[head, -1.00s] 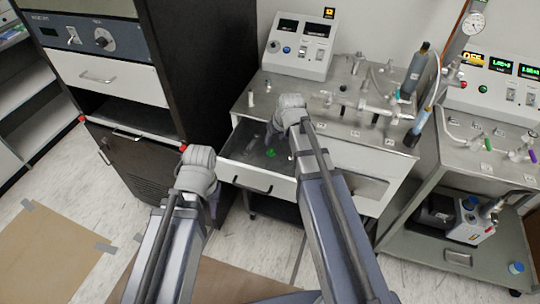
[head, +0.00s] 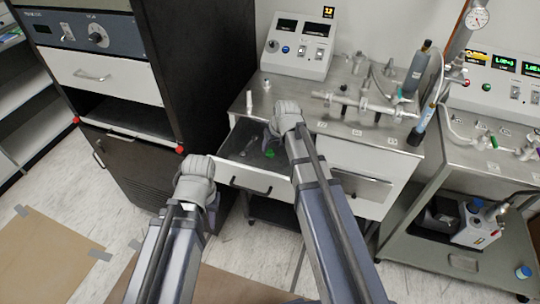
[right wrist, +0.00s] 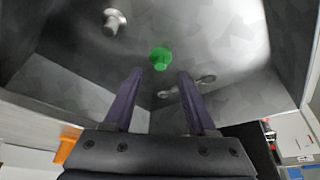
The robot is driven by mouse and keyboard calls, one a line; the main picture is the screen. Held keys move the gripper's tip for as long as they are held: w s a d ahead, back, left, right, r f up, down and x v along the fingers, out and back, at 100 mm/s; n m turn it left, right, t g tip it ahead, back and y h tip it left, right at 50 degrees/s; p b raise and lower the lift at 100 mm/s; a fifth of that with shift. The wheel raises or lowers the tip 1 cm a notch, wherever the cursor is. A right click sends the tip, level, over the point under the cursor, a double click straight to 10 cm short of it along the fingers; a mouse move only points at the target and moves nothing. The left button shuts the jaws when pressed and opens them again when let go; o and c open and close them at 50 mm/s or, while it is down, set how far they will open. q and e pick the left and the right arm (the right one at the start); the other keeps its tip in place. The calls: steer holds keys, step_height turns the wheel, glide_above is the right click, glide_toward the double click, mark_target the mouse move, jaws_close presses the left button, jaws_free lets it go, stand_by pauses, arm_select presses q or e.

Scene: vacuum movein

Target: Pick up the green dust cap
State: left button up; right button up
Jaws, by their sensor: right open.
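The green dust cap (head: 269,153) lies in the open drawer of the steel bench. In the right wrist view the green dust cap (right wrist: 160,58) shows just beyond the gap between the two fingertips, apart from both. My right gripper (right wrist: 160,75) is open and empty, pointing into the drawer. In the head view its forearm and wrist hide most of it. My left gripper (head: 212,208) is in front of the drawer to the left; its wrist hides the fingers, so its opening cannot be seen.
The drawer (head: 250,180) also holds a metal fitting (right wrist: 115,20) and a flat metal piece (right wrist: 187,87) near the right finger. The drawer walls stand close around my right gripper. A dark cabinet (head: 205,60) is to the left. Tubing and valves (head: 365,105) cover the bench top.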

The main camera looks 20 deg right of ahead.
mark_target(270, 150)
steer(key=b+x, duration=0.2)
steer(key=x, duration=0.1)
steer(key=shift+f+b, duration=0.35)
steer(key=shift+f, duration=0.05)
steer(key=shift+r, duration=0.1)
jaws_close()
stand_by(0.4)
